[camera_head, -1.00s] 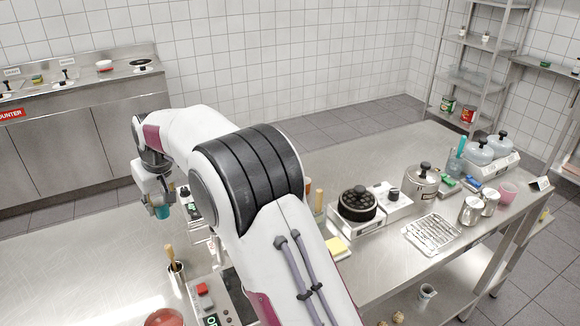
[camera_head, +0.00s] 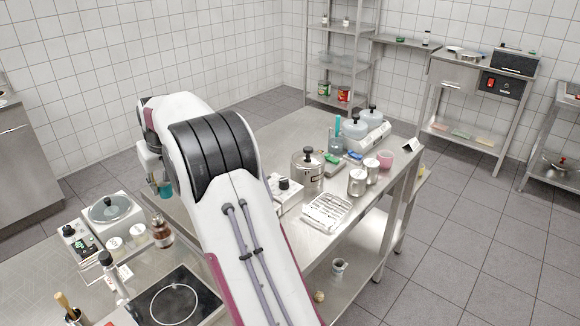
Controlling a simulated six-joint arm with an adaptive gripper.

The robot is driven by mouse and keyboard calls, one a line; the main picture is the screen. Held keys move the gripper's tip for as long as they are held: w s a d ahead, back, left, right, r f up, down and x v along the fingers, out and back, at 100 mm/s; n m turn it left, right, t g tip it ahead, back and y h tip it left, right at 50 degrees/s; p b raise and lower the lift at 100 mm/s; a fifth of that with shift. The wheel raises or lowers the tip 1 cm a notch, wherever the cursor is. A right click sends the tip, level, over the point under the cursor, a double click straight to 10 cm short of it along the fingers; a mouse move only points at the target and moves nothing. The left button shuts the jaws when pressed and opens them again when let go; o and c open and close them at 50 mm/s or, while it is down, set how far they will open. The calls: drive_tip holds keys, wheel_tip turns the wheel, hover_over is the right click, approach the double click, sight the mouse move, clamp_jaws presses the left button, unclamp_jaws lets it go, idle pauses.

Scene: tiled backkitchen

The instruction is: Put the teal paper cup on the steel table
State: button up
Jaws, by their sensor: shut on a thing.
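The teal paper cup (camera_head: 166,189) shows as a small teal patch at the left of the arm, below my gripper (camera_head: 158,176). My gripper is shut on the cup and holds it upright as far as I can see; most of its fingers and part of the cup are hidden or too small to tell. A steel table (camera_head: 268,132) runs behind and to the right of my arm, with a bare stretch at its far end. A steel worktop (camera_head: 30,283) also lies at the lower left. I cannot tell whether the two join behind my arm.
A hot plate (camera_head: 174,303), a brown bottle (camera_head: 162,232) and a heating unit (camera_head: 112,213) stand at lower left.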

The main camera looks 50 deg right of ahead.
drive_tip(key=s+d+m, duration=0.1)
drive_tip(key=s+d, duration=0.2)
drive_tip(key=d, duration=0.5)
drive_tip(key=s+d+m+h, duration=0.1)
drive_tip(key=s+d, duration=0.2)
drive_tip(key=d, duration=0.5)
drive_tip(key=shift+r, duration=0.4)
drive_tip(key=shift+f, duration=0.15)
drive_tip(key=shift+f, duration=3)
drive_tip(key=shift+f, duration=1.85)
